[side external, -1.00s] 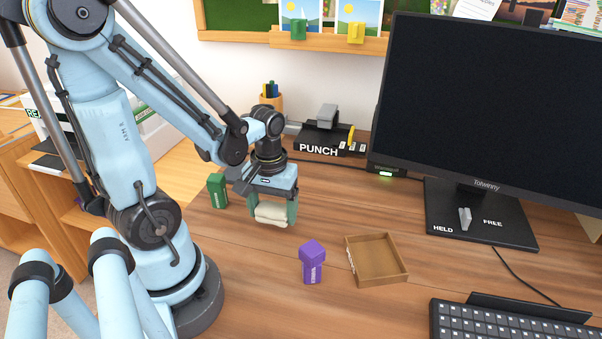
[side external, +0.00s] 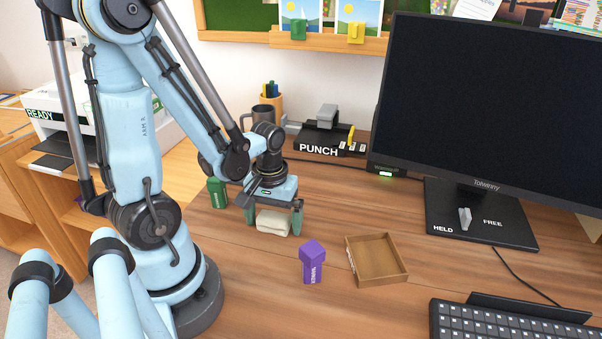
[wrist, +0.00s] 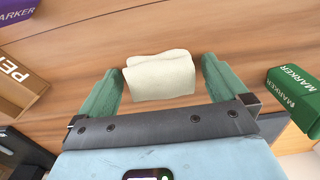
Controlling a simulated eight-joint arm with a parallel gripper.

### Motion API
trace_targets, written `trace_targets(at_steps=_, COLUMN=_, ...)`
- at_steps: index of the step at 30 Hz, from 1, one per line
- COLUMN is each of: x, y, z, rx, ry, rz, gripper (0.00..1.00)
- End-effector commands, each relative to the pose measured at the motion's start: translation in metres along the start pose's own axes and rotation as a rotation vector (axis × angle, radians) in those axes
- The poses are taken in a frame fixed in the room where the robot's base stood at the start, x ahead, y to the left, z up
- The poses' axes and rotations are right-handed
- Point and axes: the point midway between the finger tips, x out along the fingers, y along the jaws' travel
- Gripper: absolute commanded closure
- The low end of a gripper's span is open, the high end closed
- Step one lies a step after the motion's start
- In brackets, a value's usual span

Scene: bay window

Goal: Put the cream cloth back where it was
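The cream cloth (side external: 272,224) is a small folded pad lying on the wooden desk, left of the purple marker box. It also shows in the wrist view (wrist: 160,76), below and between my fingers. My gripper (side external: 273,222) is over the cloth with its two green fingers spread to either side of it. In the wrist view my gripper (wrist: 162,85) has a gap between each finger and the cloth, so it is open and holds nothing.
A purple marker box (side external: 312,263) and a wooden tray (side external: 378,281) stand to the right. A green marker box (side external: 217,192) stands to the left. A dark mug (side external: 264,116), a hole punch (side external: 328,138) and a monitor (side external: 480,110) are behind.

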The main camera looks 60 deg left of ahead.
Motion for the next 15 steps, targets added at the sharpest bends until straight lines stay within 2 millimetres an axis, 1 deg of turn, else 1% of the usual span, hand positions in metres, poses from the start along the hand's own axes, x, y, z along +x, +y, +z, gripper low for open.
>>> trace_targets(at_steps=8, x=-0.003, y=0.0, z=0.0, rx=0.0, ry=0.0, rz=0.0, gripper=0.0)
trace_targets(at_steps=15, x=-0.019, y=0.0, z=0.0, rx=0.0, ry=0.0, rz=0.0, gripper=0.0)
